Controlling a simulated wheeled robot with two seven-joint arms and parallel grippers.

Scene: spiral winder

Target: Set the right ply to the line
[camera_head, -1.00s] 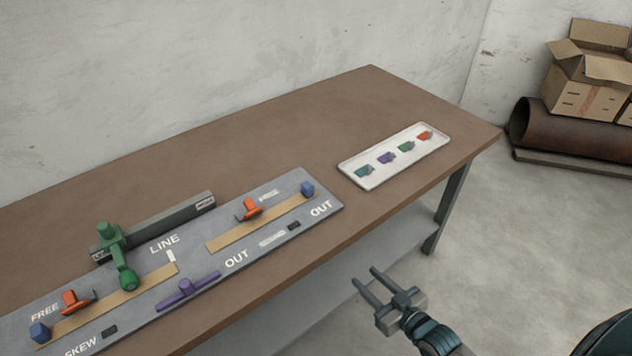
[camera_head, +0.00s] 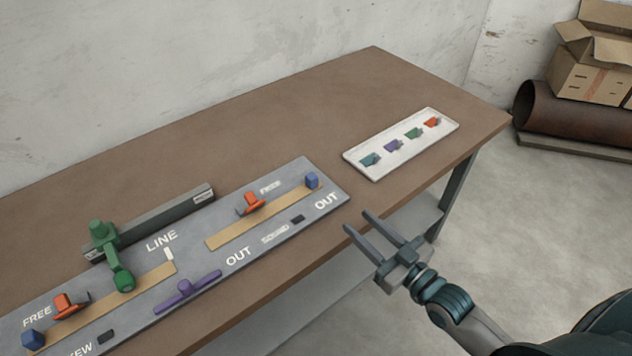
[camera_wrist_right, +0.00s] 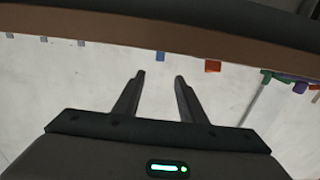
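The right ply (camera_head: 225,235) is a tan strip on the grey board (camera_head: 318,222), with a blue block (camera_head: 311,180) at its far right end. An orange clamp (camera_head: 250,204) marked FREE sits beside it. The left ply (camera_head: 145,282) has its own orange clamp (camera_head: 67,304) and blue block (camera_head: 33,339). A white mark (camera_head: 169,254) stands near LINE. A green lever (camera_head: 119,272) and a purple bar (camera_head: 187,291) are also on the board. My right gripper (camera_head: 357,220) is open and empty off the board's right end; its fingers show in the wrist view (camera_wrist_right: 160,76). My left gripper is out of view.
A white tray (camera_head: 380,172) with several coloured pieces lies on the brown table (camera_head: 330,110), right of the board. A dark bar (camera_head: 165,220) lies along the board's back edge. Cardboard boxes (camera_head: 590,75) and a rusty pipe (camera_head: 545,115) are far right.

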